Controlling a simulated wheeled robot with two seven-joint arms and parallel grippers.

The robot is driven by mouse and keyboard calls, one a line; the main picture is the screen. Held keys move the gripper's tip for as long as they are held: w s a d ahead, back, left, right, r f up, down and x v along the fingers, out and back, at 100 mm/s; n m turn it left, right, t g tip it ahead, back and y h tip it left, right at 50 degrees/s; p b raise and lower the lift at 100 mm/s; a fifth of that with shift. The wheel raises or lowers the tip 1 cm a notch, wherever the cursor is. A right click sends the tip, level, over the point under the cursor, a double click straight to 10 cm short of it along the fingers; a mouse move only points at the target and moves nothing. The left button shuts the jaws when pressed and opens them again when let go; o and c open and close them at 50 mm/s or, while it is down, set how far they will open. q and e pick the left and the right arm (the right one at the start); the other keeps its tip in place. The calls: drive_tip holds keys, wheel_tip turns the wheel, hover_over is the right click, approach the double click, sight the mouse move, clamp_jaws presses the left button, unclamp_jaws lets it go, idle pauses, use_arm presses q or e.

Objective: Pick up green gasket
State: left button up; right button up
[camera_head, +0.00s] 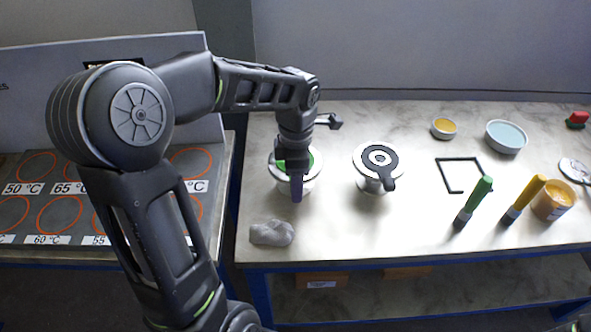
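The green gasket (315,159) lies on top of a light flanged vessel (305,184) at the left of the table. Only parts of its green surface show on either side of my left gripper (296,196). The gripper points down over the vessel, in front of the gasket. The fingers are seen edge-on, so I cannot tell whether they are open or shut, or whether they touch the gasket. My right gripper is not in view.
A second flanged vessel (374,183) carries a dark gasket (379,158). A grey lump (272,233) lies near the front edge. Green-handled (474,202) and yellow-handled (525,198) brushes, an orange jar (553,200), a black square frame (441,176) and shallow bowls (506,138) occupy the right.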

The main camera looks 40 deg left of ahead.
use_arm(q)
clamp_jaws()
idle(0.4)
wheel_tip(320, 180, up, 10)
drive_tip(key=b, duration=0.1)
idle(0.6)
idle(0.5)
